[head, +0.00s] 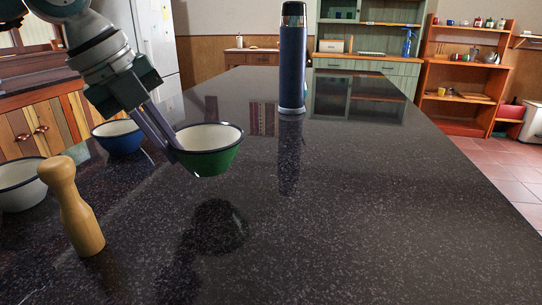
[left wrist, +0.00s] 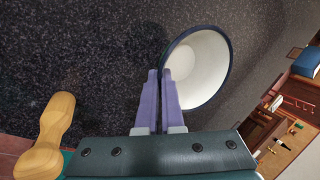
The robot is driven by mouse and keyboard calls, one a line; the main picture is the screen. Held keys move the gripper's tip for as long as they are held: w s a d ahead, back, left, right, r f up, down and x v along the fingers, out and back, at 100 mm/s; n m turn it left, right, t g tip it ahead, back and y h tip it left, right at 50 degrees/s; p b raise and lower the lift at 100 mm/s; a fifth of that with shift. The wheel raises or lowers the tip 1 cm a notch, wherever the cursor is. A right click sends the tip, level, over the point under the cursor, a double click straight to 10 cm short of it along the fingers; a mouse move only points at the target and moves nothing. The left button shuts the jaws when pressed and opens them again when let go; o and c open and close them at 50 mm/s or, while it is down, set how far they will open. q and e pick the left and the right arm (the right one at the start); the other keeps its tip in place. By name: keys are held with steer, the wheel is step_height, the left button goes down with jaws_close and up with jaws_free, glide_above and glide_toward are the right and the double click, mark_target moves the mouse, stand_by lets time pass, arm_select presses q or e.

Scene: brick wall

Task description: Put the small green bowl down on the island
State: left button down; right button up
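The small green bowl (head: 209,160), white inside with a dark rim, is upright or nearly so above the island (head: 350,220). A dark reflection or shadow shows on the island below it, apart from the bowl. My left gripper (head: 172,148) is shut on the left side of the bowl's rim. In the left wrist view the bowl (left wrist: 200,68) shows its white inside, and the purple fingers of my left gripper (left wrist: 161,75) are close together at its edge. My right gripper is in neither view.
A wooden mill (head: 75,210) stands at the near left of the island. A white bowl (head: 20,188) and a blue bowl (head: 118,137) stand behind it. A tall blue flask (head: 292,65) stands farther back. The island's middle and right are clear.

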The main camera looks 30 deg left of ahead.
arm_select(q)
step_height(320, 180, down, 4)
steer(key=shift+f, duration=0.1)
steer(key=c, duration=1.1)
jaws_free()
steer(key=shift+o, duration=0.2)
steer(key=v, duration=1.2)
steer(key=shift+d, duration=0.2)
